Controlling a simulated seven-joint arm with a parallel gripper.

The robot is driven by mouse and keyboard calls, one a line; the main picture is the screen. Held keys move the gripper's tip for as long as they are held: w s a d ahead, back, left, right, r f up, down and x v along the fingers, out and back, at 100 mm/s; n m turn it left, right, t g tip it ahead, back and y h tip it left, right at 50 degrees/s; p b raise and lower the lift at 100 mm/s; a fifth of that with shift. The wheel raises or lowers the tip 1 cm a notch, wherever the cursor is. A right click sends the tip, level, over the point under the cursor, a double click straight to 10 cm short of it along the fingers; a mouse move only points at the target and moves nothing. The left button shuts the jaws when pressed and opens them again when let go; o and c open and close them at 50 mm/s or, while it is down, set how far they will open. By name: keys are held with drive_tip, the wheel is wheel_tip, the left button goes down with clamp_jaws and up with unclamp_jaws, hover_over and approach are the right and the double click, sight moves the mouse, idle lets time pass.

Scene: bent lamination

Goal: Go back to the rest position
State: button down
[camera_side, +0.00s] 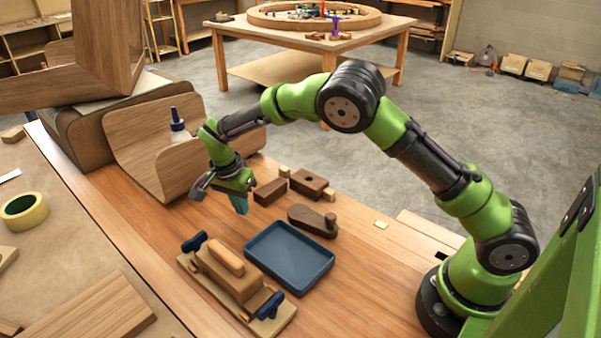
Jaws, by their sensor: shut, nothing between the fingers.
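My gripper (241,205) hangs from the green and black arm over the wooden bench (360,265), with its fingers pointing down. It is shut, with nothing held. It is above and behind the blue-grey tray (290,257), which looks empty. A wooden clamping jig (228,272) with dark blue handles stands left of the tray.
Dark wooden blocks (308,183) and a rounded dark wooden piece (312,220) lie right of my gripper. A large curved form (75,125) stands at the back left. A tape roll (24,211) lies at the left. Bench room right of the tray is mostly clear.

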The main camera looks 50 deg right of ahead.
drive_tip(key=s+d+r+n+t+y, duration=0.1)
drive_tip(key=s+d+r+n+t, duration=0.1)
drive_tip(key=s+r, duration=0.5)
drive_tip(key=s+d+r+n+t+y, duration=0.1)
drive_tip(key=s+r+n, duration=0.4)
drive_tip(key=s, duration=0.5)
drive_tip(key=s+d+r+n+t+y, duration=0.1)
drive_tip(key=s+d+r+n+t, duration=0.2)
drive_tip(key=s+r, duration=0.6)
drive_tip(key=shift+s+r+n+t+y, duration=0.3)
drive_tip(key=shift+n+t+y, duration=0.15)
drive_tip(key=shift+t, duration=0.35)
